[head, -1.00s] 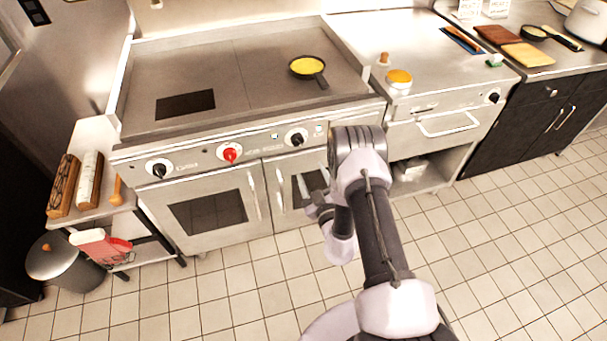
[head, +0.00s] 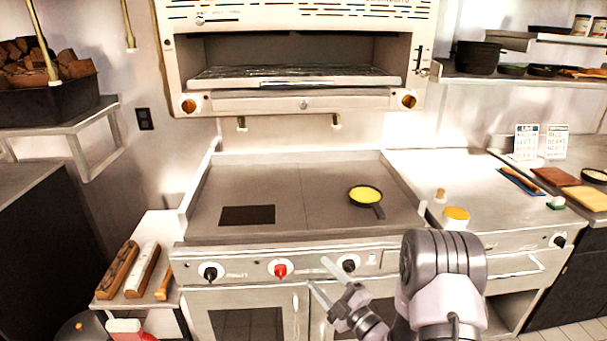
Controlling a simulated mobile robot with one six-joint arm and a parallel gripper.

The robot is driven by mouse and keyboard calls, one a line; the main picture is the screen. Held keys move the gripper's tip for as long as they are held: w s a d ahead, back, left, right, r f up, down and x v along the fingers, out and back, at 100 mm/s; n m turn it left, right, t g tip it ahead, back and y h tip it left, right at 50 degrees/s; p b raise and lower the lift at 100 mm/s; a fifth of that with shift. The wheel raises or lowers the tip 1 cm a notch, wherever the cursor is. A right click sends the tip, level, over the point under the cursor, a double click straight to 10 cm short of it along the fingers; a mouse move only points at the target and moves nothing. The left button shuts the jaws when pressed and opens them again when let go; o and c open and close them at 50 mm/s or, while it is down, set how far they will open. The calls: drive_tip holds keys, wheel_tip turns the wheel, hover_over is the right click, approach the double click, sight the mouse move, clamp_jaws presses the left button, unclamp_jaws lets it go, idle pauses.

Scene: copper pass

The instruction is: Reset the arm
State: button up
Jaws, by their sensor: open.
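My gripper (head: 322,280) shows at the lower middle of the head view, in front of the stove's knob panel. Its two pale fingers are spread apart with nothing between them. My arm is folded at the lower right and hides part of the stove front. A dark pan (head: 379,208) with yellow contents sits on the right part of the flat cooktop (head: 300,180), apart from my gripper.
A broiler oven (head: 300,102) hangs above the cooktop. A steel counter (head: 470,185) at right holds a yellow-topped container (head: 456,217). A shelf (head: 530,80) is at upper right.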

drive_tip(key=s+a+r+n+g+y, duration=0.2)
drive_tip(key=s+a+r+n+g, duration=0.55)
drive_tip(key=n, duration=0.45)
drive_tip(key=s+a+r+n+g+y, duration=0.3)
drive_tip(key=s+a+r+n+g, duration=0.25)
drive_tip(key=s+r+n, duration=0.4)
drive_tip(key=s+d+f+n+g+h, duration=0.1)
drive_tip(key=s+d+n+h, duration=0.15)
drive_tip(key=s+n, duration=0.45)
drive_tip(key=s+d+n+g+h, duration=0.1)
drive_tip(key=s+n+h, duration=0.4)
drive_tip(key=n, duration=0.4)
drive_tip(key=s+d+n+t+h, duration=0.2)
drive_tip(key=d+n+h, duration=0.1)
drive_tip(key=d+n, duration=0.3)
drive_tip(key=s+d+r+n+t+h, duration=0.1)
drive_tip(key=d+n+t+h, duration=0.1)
drive_tip(key=d+n, duration=0.3)
drive_tip(key=shift+s+d+r+n+t+h, duration=0.25)
drive_tip(key=shift+s+d+n+t+h, duration=0.15)
drive_tip(key=shift+d+h, duration=0.3)
